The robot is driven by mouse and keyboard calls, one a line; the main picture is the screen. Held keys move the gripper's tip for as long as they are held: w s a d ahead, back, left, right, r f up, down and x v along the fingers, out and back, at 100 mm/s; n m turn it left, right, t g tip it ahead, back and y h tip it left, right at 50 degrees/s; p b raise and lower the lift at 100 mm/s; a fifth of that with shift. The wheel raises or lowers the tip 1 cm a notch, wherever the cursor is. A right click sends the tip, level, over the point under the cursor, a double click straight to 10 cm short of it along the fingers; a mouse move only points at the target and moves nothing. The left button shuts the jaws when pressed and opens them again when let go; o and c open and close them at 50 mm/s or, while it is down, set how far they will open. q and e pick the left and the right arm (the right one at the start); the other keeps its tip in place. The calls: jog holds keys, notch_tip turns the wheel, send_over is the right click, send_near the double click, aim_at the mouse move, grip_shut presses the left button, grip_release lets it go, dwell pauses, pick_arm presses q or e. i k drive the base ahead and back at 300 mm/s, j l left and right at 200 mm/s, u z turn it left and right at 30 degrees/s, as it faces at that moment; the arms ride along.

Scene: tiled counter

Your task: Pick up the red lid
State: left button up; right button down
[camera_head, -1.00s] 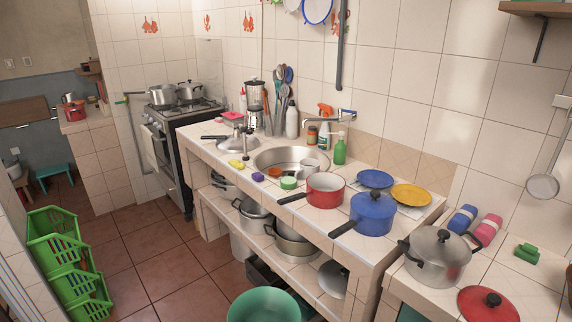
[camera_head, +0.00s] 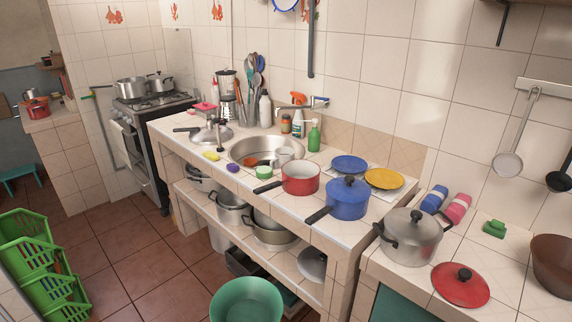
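The red lid (camera_head: 458,287) lies flat on the tiled counter at the lower right. It is round and has a black knob on top. It is in front of a lidded grey metal pot (camera_head: 411,240) and apart from the brown bowl at the right edge. Neither of my grippers shows in the head view.
The tiled counter (camera_head: 512,270) has free tile around the lid. A green sponge (camera_head: 494,229), blue and pink rolls and a brown bowl (camera_head: 556,262) are nearby. The blue pot (camera_head: 347,200) stands on the sink counter. A green basin (camera_head: 246,302) is below.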

aim_at(459, 284)
jog(key=z, duration=1.45)
